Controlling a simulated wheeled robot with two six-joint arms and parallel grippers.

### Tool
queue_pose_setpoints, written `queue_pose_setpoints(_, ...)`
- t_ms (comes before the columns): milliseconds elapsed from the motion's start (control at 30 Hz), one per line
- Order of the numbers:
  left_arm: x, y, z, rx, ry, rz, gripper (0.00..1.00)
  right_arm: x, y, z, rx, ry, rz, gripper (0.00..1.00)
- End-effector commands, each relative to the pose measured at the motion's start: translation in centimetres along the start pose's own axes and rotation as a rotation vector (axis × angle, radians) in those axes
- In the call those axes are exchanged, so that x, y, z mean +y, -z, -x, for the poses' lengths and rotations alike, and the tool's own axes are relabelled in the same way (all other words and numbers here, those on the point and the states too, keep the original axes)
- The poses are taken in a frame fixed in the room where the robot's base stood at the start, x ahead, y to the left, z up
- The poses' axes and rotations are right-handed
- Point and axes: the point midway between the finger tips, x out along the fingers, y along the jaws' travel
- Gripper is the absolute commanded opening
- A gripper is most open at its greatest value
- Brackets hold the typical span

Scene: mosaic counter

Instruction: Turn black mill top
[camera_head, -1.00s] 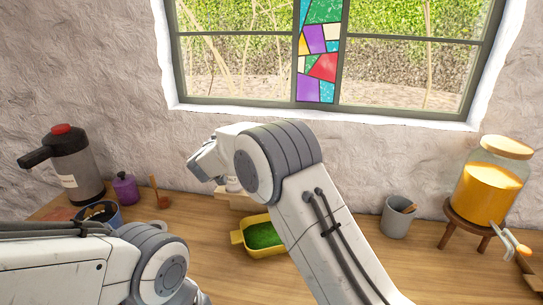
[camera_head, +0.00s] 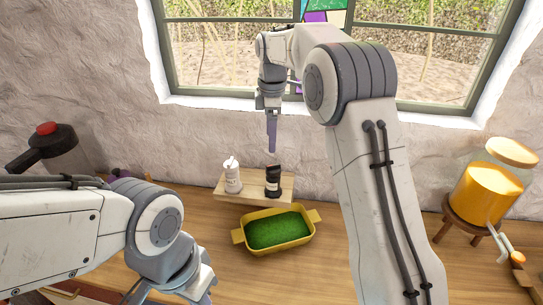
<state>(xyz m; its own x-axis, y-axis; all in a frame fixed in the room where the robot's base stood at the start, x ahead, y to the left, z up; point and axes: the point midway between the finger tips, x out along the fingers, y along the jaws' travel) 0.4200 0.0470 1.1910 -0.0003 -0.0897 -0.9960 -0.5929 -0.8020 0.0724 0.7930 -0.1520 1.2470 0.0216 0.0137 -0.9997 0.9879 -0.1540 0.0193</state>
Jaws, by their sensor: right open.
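The black mill (camera_head: 273,183) stands upright on a small wooden board, beside a white mill (camera_head: 232,178) to its left.
The wooden board (camera_head: 250,200) sits behind a yellow tray (camera_head: 309,236) filled with green. At right, an orange-filled glass jar (camera_head: 482,190) with a tap rests on a wooden stand (camera_head: 459,232). A dark jug with a red button (camera_head: 54,150) is at left. The window wall stands behind.

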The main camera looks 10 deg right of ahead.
Motion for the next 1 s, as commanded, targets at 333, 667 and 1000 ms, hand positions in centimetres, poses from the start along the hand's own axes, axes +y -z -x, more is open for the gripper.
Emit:
queue_pose_setpoints(333, 0.1, 0.0, 1.0, 0.000, 0.000, -0.001, 0.00, -0.7, -0.7, -3.8, -0.020, 0.028, 0.004, 0.86)
queue_pose_setpoints(667, 0.2, 0.1, 2.4, 0.000, 0.000, -0.004, 0.00, -0.7, -0.7, -9.1, -0.018, 0.024, 0.004, 0.86)
queue_pose_setpoints(1000, 0.2, 0.1, 2.5, 0.000, 0.000, -0.005, 0.00, -0.7, -0.7, -10.3, -0.017, 0.019, 0.003, 0.86)
